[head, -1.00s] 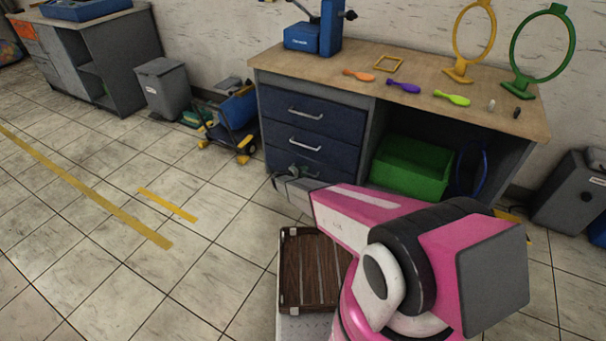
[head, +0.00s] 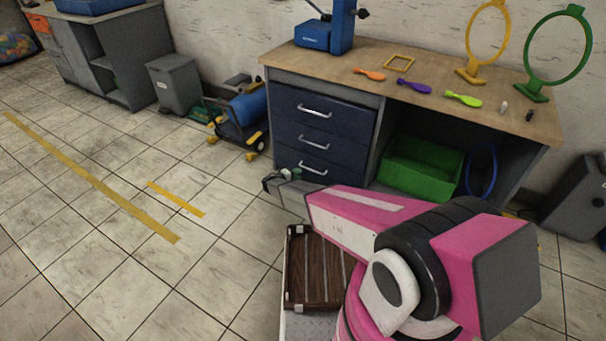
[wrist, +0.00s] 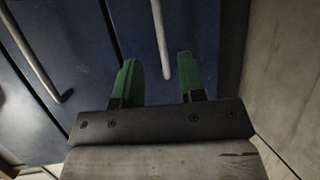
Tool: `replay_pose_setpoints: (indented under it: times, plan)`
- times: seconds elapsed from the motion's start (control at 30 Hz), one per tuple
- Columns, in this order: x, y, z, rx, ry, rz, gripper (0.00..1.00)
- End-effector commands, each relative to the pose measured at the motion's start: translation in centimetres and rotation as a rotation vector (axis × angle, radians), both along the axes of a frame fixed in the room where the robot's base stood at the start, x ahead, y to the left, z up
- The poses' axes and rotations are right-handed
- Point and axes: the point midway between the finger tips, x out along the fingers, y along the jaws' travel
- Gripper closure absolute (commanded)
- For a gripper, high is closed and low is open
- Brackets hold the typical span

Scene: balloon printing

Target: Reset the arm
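My pink and black arm extends from the lower right of the head view toward the workbench drawers. My gripper (head: 283,175) is at its far end, in front of the dark blue drawers (head: 316,124), small and partly hidden by its own arm there. The fingers look apart from the handle, though the exact distance is unclear.
A green crate (head: 420,167) sits underneath. A blue cart (head: 238,120) and grey bin (head: 173,84) stand left. Floor at left is clear.

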Motion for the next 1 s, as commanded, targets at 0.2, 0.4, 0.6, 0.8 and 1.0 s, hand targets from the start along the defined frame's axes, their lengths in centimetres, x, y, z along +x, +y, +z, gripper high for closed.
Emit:
replay_pose_setpoints:
  times: [0.2,0.4,0.6,0.8,1.0]
  plan:
    - [-0.4,0.6,0.1,0.0,0.0,0.0,0.63]
    - [-0.4,0.6,0.1,0.0,0.0,0.0,0.63]
    - [-0.5,0.5,0.2,0.001,0.001,-0.001,0.63]
    - [-2.6,-3.6,4.1,0.073,0.045,-0.092,0.63]
    - [-8.6,-12.1,12.3,0.291,0.162,-0.297,0.63]
